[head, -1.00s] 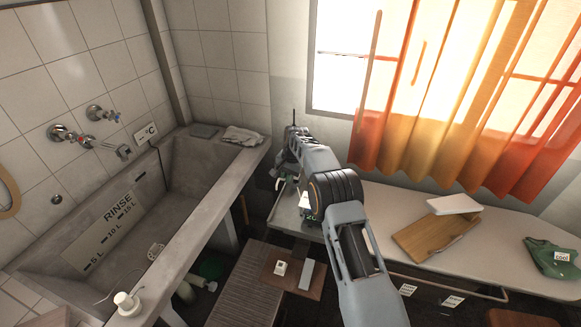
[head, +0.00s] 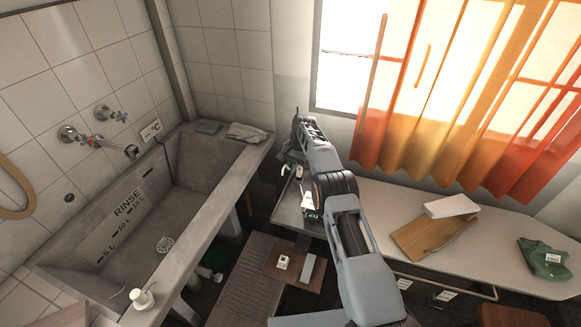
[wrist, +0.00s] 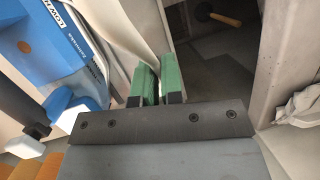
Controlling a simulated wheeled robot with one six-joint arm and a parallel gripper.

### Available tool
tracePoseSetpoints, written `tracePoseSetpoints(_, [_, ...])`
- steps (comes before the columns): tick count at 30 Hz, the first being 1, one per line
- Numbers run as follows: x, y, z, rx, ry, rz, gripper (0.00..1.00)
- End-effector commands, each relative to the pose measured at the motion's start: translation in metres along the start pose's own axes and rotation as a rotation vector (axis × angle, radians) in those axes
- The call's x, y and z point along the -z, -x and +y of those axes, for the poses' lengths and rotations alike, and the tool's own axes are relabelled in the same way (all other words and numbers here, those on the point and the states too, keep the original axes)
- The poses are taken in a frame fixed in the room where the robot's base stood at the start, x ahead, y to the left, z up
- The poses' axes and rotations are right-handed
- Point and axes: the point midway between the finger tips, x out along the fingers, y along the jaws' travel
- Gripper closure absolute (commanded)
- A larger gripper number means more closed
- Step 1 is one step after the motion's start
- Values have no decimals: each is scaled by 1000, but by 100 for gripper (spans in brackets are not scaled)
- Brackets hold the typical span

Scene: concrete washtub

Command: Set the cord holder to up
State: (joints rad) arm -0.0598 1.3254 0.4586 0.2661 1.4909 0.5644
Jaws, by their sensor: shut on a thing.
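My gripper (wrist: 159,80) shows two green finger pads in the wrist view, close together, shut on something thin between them.
The concrete washtub (head: 215,185) is at left. The pale table (head: 375,200) to the right carries a wooden board (head: 425,240), a white block (head: 451,206) and a green cloth (head: 540,258). Curtains hang at back right.

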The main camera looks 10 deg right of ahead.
Motion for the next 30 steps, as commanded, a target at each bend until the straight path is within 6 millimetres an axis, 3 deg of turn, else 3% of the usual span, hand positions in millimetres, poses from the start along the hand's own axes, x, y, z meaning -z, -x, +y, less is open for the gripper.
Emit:
tracePoseSetpoints(6, [0,2,-2,6,3,4,100])
tracePoseSetpoints(7, [0,2,-2,6,3,4,89])
tracePoseSetpoints(14, [1,1,0,3,0,2,67])
tracePoseSetpoints(23, [0,5,0,2,-1,2,66])
tracePoseSetpoints(30, [-3,42,1,2,-1,3,66])
